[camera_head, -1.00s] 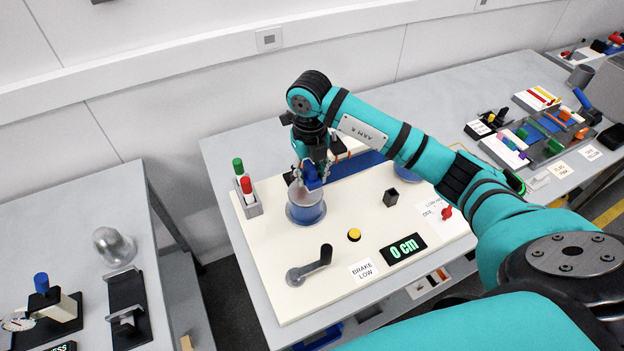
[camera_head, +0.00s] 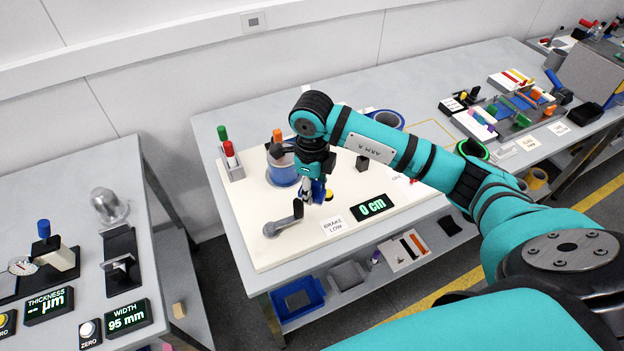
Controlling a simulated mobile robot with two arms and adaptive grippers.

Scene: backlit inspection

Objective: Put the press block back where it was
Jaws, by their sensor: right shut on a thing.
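My right gripper (camera_head: 316,192) is low over the cream board (camera_head: 262,252), in front of and to the right of the blue-and-clear cylinder (camera_head: 283,175). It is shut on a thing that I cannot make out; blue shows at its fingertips. A dark grey rounded piece (camera_head: 278,150) shows at the cylinder's top. A small dark block (camera_head: 363,163) stands on the board to the right of the gripper. I cannot tell which of these is the press block. My left gripper is not in view.
A crank lever (camera_head: 284,222) is just left of the gripper, and a yellow button (camera_head: 329,195) is partly hidden behind it. A display reading 0 cm (camera_head: 371,207) and a BRAKE LOW label (camera_head: 332,227) lie in front.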

